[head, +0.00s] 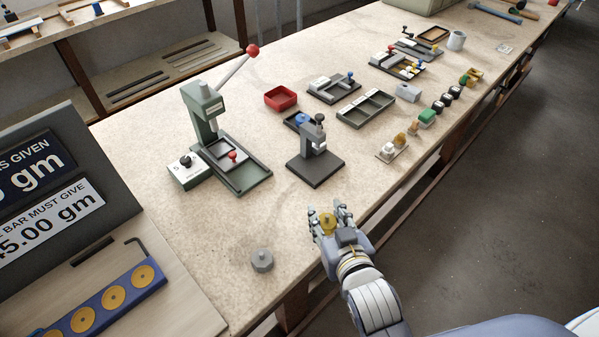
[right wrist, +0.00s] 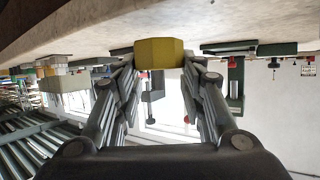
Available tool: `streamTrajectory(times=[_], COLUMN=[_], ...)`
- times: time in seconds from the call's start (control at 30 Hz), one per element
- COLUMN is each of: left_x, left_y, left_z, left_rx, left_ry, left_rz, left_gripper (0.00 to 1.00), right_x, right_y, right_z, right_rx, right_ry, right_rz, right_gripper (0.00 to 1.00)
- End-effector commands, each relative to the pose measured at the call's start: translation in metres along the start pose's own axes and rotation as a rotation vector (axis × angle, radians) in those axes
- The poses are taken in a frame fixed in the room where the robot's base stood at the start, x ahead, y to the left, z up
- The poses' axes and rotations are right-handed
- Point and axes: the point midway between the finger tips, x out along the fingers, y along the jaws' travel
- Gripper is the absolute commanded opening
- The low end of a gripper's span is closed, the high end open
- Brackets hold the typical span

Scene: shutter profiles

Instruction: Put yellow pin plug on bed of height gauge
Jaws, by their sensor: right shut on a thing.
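The yellow pin plug (head: 328,222) is held between the fingertips of my right gripper (head: 331,219), over the front edge of the bench. In the right wrist view the plug (right wrist: 159,53) shows as a yellow faceted block between both fingers. The height gauge (head: 316,160) is a dark grey stand with a flat square bed, a short column and a black knob on top. It stands on the bench, up and slightly left of my right gripper, with a clear gap between them. The front part of its bed looks bare. My left gripper is not in view.
A green lever press (head: 214,130) with a red-knobbed handle stands left of the gauge. A grey knobbed weight (head: 262,261) sits near the front edge. A red tray (head: 281,98) and grey trays (head: 366,109) lie behind. The bench between gripper and gauge is clear.

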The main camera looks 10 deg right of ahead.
Motion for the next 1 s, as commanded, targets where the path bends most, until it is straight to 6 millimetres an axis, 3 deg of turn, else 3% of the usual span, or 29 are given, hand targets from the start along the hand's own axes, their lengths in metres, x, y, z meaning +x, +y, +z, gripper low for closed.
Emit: streamTrajectory(times=[0.3,0.53,0.87,1.0], left_x=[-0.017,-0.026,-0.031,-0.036], left_y=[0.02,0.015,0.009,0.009], left_z=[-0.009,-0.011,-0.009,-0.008], left_rx=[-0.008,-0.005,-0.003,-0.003], left_ry=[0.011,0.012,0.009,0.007], left_rz=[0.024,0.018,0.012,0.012], left_gripper=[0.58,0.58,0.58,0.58], right_x=[0.056,0.101,0.13,0.15], right_y=[0.0,0.001,0.0,0.0], right_z=[-0.028,-0.046,-0.057,-0.066], right_rx=[0.0,0.0,0.001,0.0], right_ry=[0.005,0.003,0.004,0.003], right_rz=[0.0,0.001,0.0,0.0], right_gripper=[0.13,0.13,0.13,0.13])
